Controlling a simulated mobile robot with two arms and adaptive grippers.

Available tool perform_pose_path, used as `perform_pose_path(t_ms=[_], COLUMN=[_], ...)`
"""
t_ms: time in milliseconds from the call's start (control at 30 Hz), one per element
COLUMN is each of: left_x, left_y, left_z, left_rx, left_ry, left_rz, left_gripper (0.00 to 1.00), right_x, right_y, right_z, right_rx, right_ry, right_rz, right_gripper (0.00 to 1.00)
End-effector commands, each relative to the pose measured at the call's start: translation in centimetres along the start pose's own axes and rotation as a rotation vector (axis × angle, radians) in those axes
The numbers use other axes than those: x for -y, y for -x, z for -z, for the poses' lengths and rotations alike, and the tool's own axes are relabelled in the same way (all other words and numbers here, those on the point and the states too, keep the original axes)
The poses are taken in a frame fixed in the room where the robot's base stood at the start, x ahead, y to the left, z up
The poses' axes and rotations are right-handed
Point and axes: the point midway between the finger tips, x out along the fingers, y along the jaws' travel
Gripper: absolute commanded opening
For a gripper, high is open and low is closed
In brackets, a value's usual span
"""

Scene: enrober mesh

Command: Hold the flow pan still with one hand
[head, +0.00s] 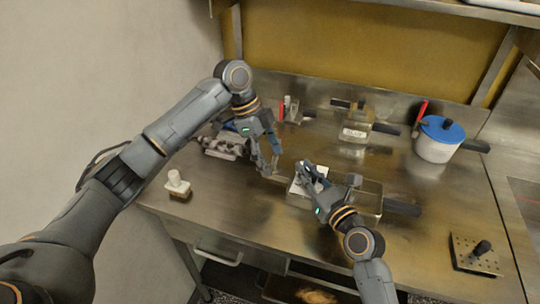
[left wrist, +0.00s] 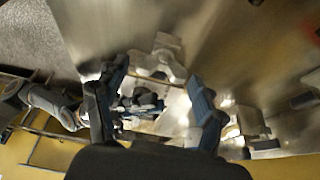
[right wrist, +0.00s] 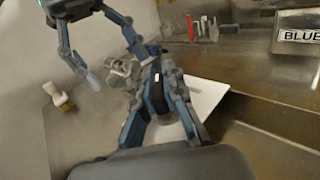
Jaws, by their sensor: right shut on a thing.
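The flow pan (head: 368,204) is a shallow metal pan near the middle of the steel table, with a dark handle pointing right. My right gripper (head: 312,178) is at its far left end, fingers closed together there. They seem to grip the pan's edge, but the fingers hide the contact. A white flat piece (right wrist: 205,98) shows beside the fingers in the right wrist view, and at the pan's left end in the head view. My left gripper (head: 268,168) is open and empty, just left of the right one; its spread fingers (left wrist: 155,105) show in the left wrist view.
A white pot with a blue lid (head: 440,138) stands at the back right. A labelled metal box (head: 355,128) is at the back. A white-handled brush (head: 178,185) is at the left edge, and a perforated plate with black knob (head: 474,254) at front right.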

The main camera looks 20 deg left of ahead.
Motion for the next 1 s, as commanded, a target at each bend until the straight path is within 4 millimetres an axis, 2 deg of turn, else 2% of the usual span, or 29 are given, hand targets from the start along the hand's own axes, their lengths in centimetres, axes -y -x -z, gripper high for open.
perform_pose_path(t_ms=[167, 267, 700, 833, 1000], left_x=[0.1, 0.1, 0.1, 0.1, 0.0], left_y=[0.2, 1.1, 9.7, 11.2, 12.0], left_z=[0.0, 0.0, 0.0, 0.0, 0.0], left_rx=[0.000, -0.001, -0.001, 0.000, 0.000], left_ry=[0.001, 0.002, 0.001, 0.001, 0.001], left_rz=[0.003, 0.005, 0.005, 0.003, 0.001], left_gripper=[0.70, 0.70, 0.70, 0.70, 0.70], right_x=[0.0, 0.0, 0.0, 0.0, 0.0], right_y=[0.0, 0.0, 0.0, 0.0, 0.0], right_z=[0.0, 0.0, 0.0, 0.0, 0.0], right_rx=[-0.001, -0.001, -0.001, -0.001, -0.001], right_ry=[0.000, 0.000, 0.000, 0.000, 0.000], right_rz=[0.001, 0.000, 0.000, 0.000, 0.000], right_gripper=[0.00, 0.00, 0.00, 0.00, 0.00])
